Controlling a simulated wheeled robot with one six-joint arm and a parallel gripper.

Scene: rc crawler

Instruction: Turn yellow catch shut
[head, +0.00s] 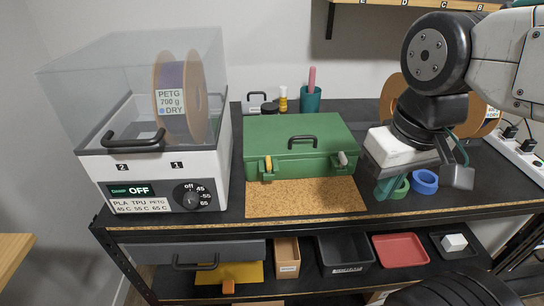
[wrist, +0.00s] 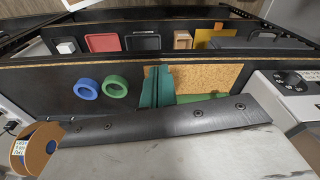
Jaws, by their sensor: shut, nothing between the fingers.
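The green case (head: 300,135) stands on the workbench with its lid down and a black handle on top. Its yellow catch (head: 268,163) is at the front left, standing roughly upright near the lid seam. A pale grey catch (head: 342,158) is at the front right and looks slightly tilted. My gripper (head: 384,191) is to the right of the case, apart from both catches, with teal fingers pointing down. In the wrist view the fingers (wrist: 157,86) are together and empty, and only a strip of the green case (wrist: 204,98) shows; the catches are hidden there.
A cork mat (head: 300,198) lies in front of the case. A filament dryer (head: 165,170) stands left. A blue ring (head: 425,181) and a green ring (head: 400,188) lie beside my gripper. A teal cup (head: 310,99) stands behind the case. Trays fill the lower shelf.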

